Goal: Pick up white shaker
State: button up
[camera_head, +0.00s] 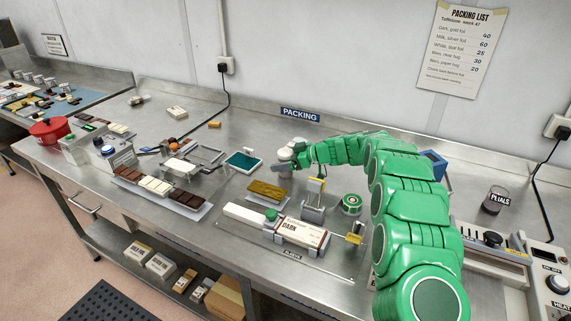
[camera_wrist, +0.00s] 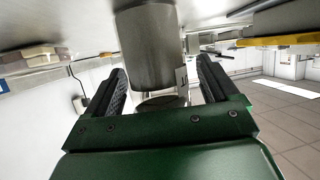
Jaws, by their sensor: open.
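A whitish-grey shaker (camera_head: 286,155) stands at the back of the steel bench, below the PACKING sign. In the wrist view it is a plain grey cylinder (camera_wrist: 148,50), seen close up in front of and partly between the two dark finger pads. My gripper (camera_head: 288,167) is at the shaker, with its fingers spread; in the wrist view the open gripper (camera_wrist: 163,85) shows a gap beside the cylinder on the right. I cannot tell whether either pad touches it. Part of the shaker is hidden by my green gripper and arm in the head view.
A pale round item (camera_head: 299,143) sits just behind the shaker. A teal-topped tray (camera_head: 242,161) is to the left, a gold bar tray (camera_head: 266,190) in front, and a yellow-handled stand (camera_head: 314,200) close by. A green round tin (camera_head: 351,204) stands near my arm.

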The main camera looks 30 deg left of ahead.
jog(key=shift+a+f, duration=0.15)
jog(key=shift+a, duration=0.15)
jog(key=c, duration=1.1)
jog(key=shift+c, duration=0.2)
